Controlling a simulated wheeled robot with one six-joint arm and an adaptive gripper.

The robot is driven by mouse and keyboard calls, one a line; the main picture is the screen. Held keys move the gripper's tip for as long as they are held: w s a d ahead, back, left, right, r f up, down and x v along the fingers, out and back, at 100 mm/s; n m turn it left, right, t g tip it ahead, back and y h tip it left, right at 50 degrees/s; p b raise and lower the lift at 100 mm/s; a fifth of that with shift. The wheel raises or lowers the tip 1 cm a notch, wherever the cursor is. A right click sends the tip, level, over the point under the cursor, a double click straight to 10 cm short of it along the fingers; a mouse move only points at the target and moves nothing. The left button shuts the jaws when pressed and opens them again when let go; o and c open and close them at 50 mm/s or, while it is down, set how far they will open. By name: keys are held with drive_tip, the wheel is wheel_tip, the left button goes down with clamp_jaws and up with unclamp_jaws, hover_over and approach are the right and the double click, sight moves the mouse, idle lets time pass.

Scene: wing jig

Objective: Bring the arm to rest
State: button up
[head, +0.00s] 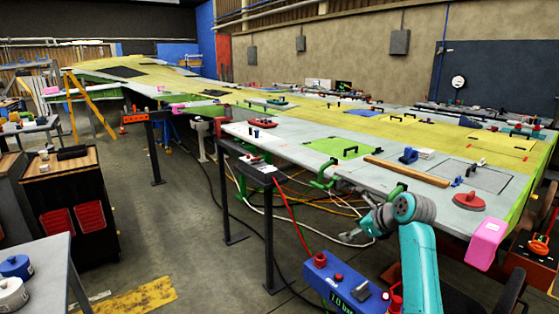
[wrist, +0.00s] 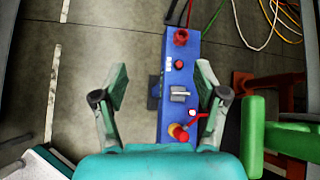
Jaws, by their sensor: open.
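My gripper (wrist: 162,95) shows in the wrist view with its two fingers spread wide apart and nothing between them. It points down toward the floor and a blue box (wrist: 178,75) with red knobs and a grey lever. I cannot tell how high the fingers are above the box. The same blue box shows in the head view (head: 326,273), just left of my arm.
A long wing panel (head: 262,150) on a jig runs from back left to right. A pink block (head: 487,240) hangs at its near edge, by a red disc (head: 469,201). Cables (head: 297,232) lie on the floor. A dark tool cart (head: 75,170) stands left. Open floor lies between.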

drive_tip(key=s+a+f+n+t+h, duration=0.15)
drive_tip(key=s+f, duration=0.25)
drive_tip(key=f, duration=0.4)
drive_tip(key=s+f+n, duration=0.2)
drive_tip(key=s+f, duration=0.2)
drive_tip(key=f, duration=0.3)
drive_tip(key=s+f+n, duration=0.1)
drive_tip(key=s+f, duration=0.3)
drive_tip(key=f, duration=0.4)
drive_tip(key=s+a+f+n+t+h, duration=0.1)
drive_tip(key=s+f+n, duration=0.3)
drive_tip(key=s, duration=0.5)
drive_tip(key=s+f+n+t+h, duration=0.1)
drive_tip(key=s+f+n, duration=0.1)
drive_tip(key=s+f, duration=0.6)
drive_tip(key=s+r+n+h, duration=0.15)
drive_tip(key=s+n, duration=0.25)
drive_tip(key=s, duration=1)
drive_tip(key=s+r+n+t, duration=0.1)
drive_tip(key=s+r+n, duration=0.5)
drive_tip(key=s, duration=0.6)
drive_tip(key=s+r+n+t, duration=0.2)
drive_tip(key=s+r+n, duration=0.4)
drive_tip(key=s+r, duration=0.5)
drive_tip(key=shift+s+a, duration=0.4)
drive_tip(key=shift+s, duration=0.7)
drive_tip(key=shift+r, duration=0.1)
